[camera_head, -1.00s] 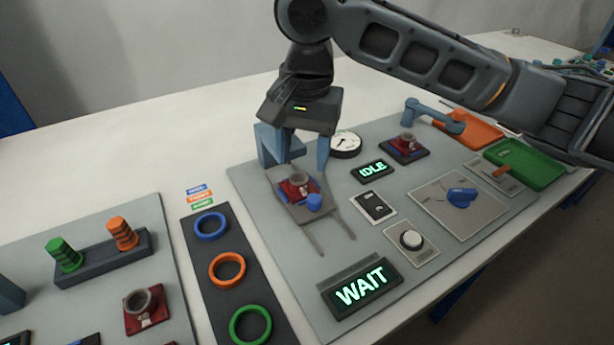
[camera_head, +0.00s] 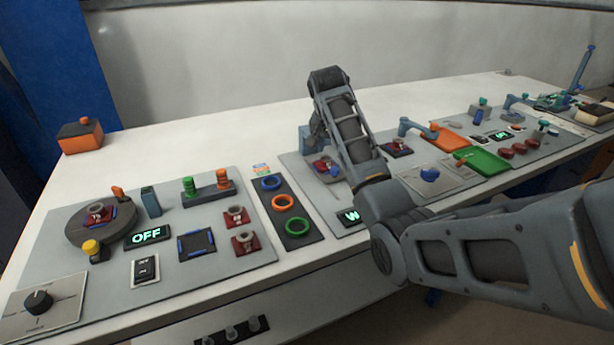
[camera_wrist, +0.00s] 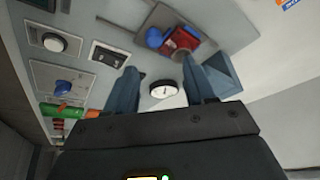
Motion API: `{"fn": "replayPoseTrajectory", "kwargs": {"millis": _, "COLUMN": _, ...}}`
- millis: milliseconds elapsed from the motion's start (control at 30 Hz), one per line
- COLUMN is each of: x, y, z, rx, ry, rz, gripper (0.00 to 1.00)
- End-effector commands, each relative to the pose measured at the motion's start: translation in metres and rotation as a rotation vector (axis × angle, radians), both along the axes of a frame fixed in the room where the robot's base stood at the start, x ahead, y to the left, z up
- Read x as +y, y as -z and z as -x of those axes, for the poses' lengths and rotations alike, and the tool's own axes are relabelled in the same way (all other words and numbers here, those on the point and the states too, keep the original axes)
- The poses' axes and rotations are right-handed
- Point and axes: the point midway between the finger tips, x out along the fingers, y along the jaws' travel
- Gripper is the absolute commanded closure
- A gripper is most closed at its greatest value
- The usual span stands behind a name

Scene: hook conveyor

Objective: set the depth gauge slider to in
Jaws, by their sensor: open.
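The slider, which I take to be the grey carriage with a blue knob (camera_wrist: 155,38), bears a red part with a grey ring (camera_wrist: 182,40). In the head view its blue knob (camera_head: 335,172) and red part (camera_head: 321,164) show just left of my arm. A blue bracket (camera_wrist: 222,72) stands beside the carriage, and a round white dial (camera_wrist: 163,90) is near it. My gripper (camera_wrist: 160,67) is open and empty above the panel, its two fingers apart, with the carriage beyond the fingertips. In the head view my arm hides the gripper. I cannot tell the slider's exact setting.
A green tray (camera_head: 482,160) and an orange tray (camera_head: 441,137) lie right of my arm. Blue, orange and green rings (camera_head: 285,202) are on a dark strip to the left. Another panel with a turntable (camera_head: 96,224) is farther left.

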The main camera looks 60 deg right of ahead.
Motion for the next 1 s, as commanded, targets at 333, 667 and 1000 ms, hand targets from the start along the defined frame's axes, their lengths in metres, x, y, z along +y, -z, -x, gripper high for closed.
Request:
{"fn": "replayPoseTrajectory", "kwargs": {"millis": 333, "x": -0.019, "y": 0.037, "z": 0.009, "rx": 0.029, "ry": 0.011, "rz": 0.000, "gripper": 0.46}}
{"fn": "replayPoseTrajectory", "kwargs": {"millis": 667, "x": -0.034, "y": 0.074, "z": 0.004, "rx": 0.025, "ry": 0.010, "rz": 0.001, "gripper": 0.46}}
{"fn": "replayPoseTrajectory", "kwargs": {"millis": 1000, "x": -0.036, "y": 0.079, "z": 0.003, "rx": 0.023, "ry": 0.010, "rz": 0.001, "gripper": 0.46}}
